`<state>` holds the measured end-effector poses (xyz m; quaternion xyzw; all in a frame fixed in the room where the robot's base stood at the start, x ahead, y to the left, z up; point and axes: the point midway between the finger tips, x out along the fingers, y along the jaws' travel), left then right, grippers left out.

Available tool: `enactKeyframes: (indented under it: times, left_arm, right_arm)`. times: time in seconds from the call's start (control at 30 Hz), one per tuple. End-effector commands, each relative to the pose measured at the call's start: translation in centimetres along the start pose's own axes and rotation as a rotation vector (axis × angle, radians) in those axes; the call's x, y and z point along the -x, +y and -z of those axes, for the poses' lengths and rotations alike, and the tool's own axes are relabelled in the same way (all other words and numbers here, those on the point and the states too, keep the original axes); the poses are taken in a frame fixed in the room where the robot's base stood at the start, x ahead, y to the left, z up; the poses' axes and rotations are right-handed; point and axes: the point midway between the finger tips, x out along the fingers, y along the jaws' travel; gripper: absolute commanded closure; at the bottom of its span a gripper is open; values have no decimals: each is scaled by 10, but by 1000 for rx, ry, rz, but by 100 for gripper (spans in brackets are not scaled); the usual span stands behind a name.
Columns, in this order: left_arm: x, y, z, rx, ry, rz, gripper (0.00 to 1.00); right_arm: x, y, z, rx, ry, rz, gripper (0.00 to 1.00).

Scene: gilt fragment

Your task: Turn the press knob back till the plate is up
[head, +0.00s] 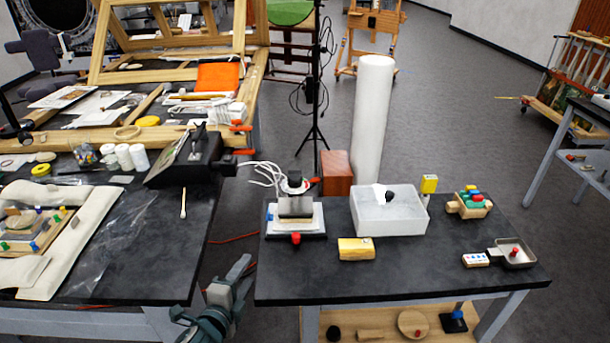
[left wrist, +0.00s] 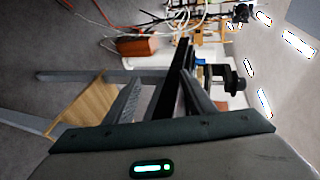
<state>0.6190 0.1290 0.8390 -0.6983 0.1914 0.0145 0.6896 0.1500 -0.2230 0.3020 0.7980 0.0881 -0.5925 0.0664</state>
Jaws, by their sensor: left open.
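The press (head: 296,218) stands near the left edge of the right-hand dark table. It has a white base, a grey block in its middle and a black knob (head: 294,180) on top. A red part shows at its front and a blue one at its left. How high its plate sits is hard to tell. My left gripper (head: 242,265) is open and empty, in the gap between the tables, left of and below the press, touching nothing. In the left wrist view the open fingers (left wrist: 160,85) point toward the table edge, and the dark knob (left wrist: 232,84) shows sideways beyond them.
The dark tabletop (head: 400,280) has a free front strip. The left table (head: 150,260) borders the gap.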

Motion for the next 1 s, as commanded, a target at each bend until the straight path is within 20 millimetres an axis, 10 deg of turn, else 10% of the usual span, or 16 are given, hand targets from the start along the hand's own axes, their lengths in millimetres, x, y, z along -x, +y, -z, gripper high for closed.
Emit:
enactKeyframes:
  times: [0.23,0.57,1.0]
  left_arm:
    - [20,-67,12,-158,10,92,50]
    - [0,-106,22,-471,71,222,50]
    - [-27,-177,32,-1330,173,538,50]
  right_arm:
    - [3,2,-12,0,-29,-2,69]
    - [3,2,-13,0,-32,-2,69]
    - [3,3,-13,-1,-33,-3,69]
